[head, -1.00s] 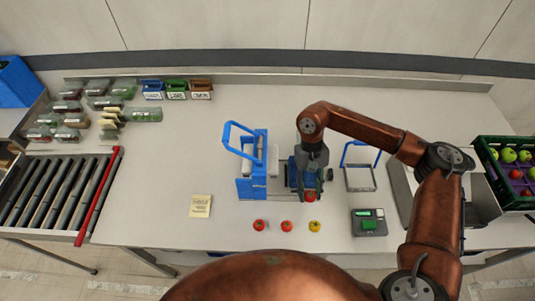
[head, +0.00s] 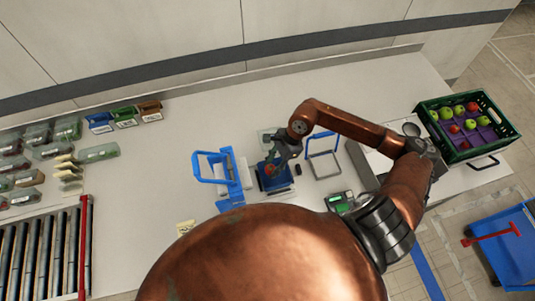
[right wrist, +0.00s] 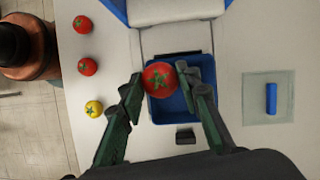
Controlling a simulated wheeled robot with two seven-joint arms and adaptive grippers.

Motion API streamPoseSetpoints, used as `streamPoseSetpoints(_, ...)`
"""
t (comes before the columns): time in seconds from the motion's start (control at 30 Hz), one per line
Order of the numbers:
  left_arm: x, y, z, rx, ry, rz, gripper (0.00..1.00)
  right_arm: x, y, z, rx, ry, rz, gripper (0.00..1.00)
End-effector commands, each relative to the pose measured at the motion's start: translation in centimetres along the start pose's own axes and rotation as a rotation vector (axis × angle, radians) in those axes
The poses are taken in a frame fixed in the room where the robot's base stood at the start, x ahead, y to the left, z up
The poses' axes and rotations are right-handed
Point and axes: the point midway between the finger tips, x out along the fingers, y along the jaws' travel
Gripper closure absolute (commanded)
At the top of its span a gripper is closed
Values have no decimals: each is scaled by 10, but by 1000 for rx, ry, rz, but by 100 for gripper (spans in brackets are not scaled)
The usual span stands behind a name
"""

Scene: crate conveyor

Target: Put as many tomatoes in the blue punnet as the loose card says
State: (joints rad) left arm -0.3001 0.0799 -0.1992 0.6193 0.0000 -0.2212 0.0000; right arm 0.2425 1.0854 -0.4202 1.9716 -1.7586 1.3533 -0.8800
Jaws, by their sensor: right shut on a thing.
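My right gripper (head: 279,160) is shut on a red tomato (right wrist: 160,79), which also shows in the head view (head: 270,169). It holds the tomato over the blue punnet (head: 271,184); in the right wrist view the tomato overlaps one edge of the punnet (right wrist: 208,76). The visible part of the punnet's inside looks empty; the part behind the tomato and fingers is hidden. Two red tomatoes (right wrist: 83,24) (right wrist: 87,66) and a yellow one (right wrist: 93,109) lie in a row on the table. The pale yellow card (head: 185,227) lies at the left, its writing unreadable. My left gripper is not in view.
A blue-handled device (head: 222,178) stands left of the punnet. A blue-handled frame (head: 322,155) and a scale with a green display (head: 340,202) are to the right. A green crate (head: 457,151) of fruit stands at the far right, rollers (head: 40,250) at the left.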

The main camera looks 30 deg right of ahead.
Motion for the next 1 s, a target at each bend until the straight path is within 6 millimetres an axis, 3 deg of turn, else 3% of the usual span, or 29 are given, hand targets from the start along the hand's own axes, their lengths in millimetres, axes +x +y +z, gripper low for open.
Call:
streamPoseSetpoints(0.27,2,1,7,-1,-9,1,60,7,0,-3,34,-1,-13,90)
streamPoseSetpoints(0.8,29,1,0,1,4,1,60,57,0,-26,34,0,-12,90)
streamPoseSetpoints(1.0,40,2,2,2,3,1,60,64,0,-29,33,0,-13,90)
